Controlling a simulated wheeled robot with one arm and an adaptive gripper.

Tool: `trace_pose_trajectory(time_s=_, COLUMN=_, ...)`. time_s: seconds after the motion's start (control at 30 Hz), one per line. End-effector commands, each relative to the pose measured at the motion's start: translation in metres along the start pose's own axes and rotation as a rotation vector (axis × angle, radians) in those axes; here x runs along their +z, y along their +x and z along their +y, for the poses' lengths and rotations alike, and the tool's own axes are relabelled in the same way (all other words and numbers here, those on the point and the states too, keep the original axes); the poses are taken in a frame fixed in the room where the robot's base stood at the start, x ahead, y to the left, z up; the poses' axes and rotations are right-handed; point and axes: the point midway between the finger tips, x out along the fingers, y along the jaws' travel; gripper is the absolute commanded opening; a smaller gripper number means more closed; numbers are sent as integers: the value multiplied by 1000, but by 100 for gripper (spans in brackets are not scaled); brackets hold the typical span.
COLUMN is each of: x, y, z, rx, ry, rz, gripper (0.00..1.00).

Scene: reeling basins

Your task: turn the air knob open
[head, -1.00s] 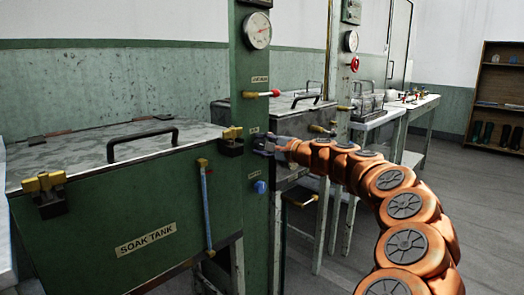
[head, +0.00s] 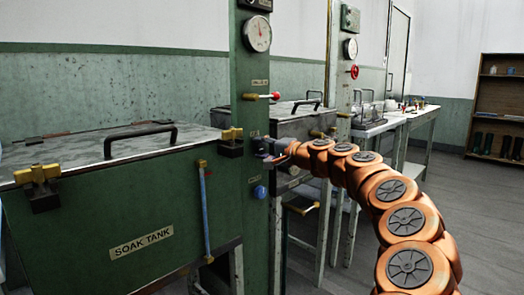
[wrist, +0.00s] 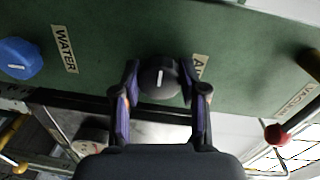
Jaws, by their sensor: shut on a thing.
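The air knob is a round black knob (wrist: 158,72) with a white line on its face, at the upper middle of the wrist view. My gripper (wrist: 160,82) is shut on it, with one purple finger at each side. The white line runs nearly up and down in that view. The AIR label (wrist: 199,66) beside it is partly hidden by a finger. In the head view my gripper (head: 268,154) is at the front of the green post (head: 257,210), and the knob is mostly hidden there.
A blue water knob (head: 260,192) sits below the gripper on the post. A red-tipped vacuum lever (head: 275,96) and a gauge (head: 257,34) are above. The soak tank (head: 120,215) stands left of the post. Open floor (head: 440,215) lies to the right.

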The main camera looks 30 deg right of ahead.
Motion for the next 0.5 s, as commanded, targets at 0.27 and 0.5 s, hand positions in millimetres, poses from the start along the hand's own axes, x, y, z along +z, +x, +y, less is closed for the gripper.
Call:
trace_pose_trajectory(time_s=0.27, x=0, y=0, z=1, rx=2, ry=-1, rz=-1, gripper=8)
trace_pose_trajectory(time_s=0.5, x=0, y=0, z=0, rx=1, ry=0, rz=-1, gripper=66)
